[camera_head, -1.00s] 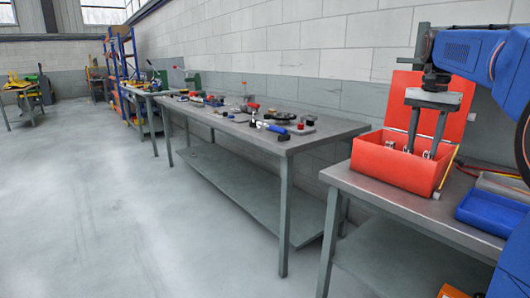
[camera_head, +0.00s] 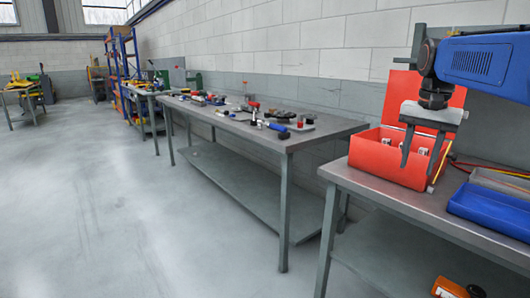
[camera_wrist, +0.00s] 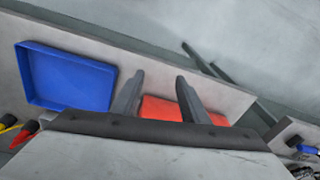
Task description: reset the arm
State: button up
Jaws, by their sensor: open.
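My gripper (camera_head: 420,157) is open, with its two grey fingers apart and pointing down. In the head view it is in front of the red box (camera_head: 382,168) on the near workbench (camera_head: 392,200). The box's lid stands up behind it, and small light pieces show inside. In the wrist view my gripper (camera_wrist: 158,90) has nothing between its fingers. Part of the red box (camera_wrist: 165,108) shows behind them.
A blue tray (camera_head: 490,214) lies on the near bench, right of the red box; it also shows in the wrist view (camera_wrist: 66,78). Another bench (camera_head: 318,131) with tools stands to the left. An orange object (camera_head: 449,288) is low at the bottom right. The floor at left is clear.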

jog(key=s+a+f+n+t, duration=0.2)
jog(key=s+a+f+n, duration=0.2)
jog(key=s+f, duration=0.7)
jog(key=s+a+f+n+t, duration=0.1)
jog(key=s+a+f+n, duration=0.3)
jog(key=s+f, duration=0.7)
jog(key=shift+s+a+f+t, duration=0.4)
jog(key=shift+s+a, duration=0.5)
jog(key=shift+a, duration=0.35)
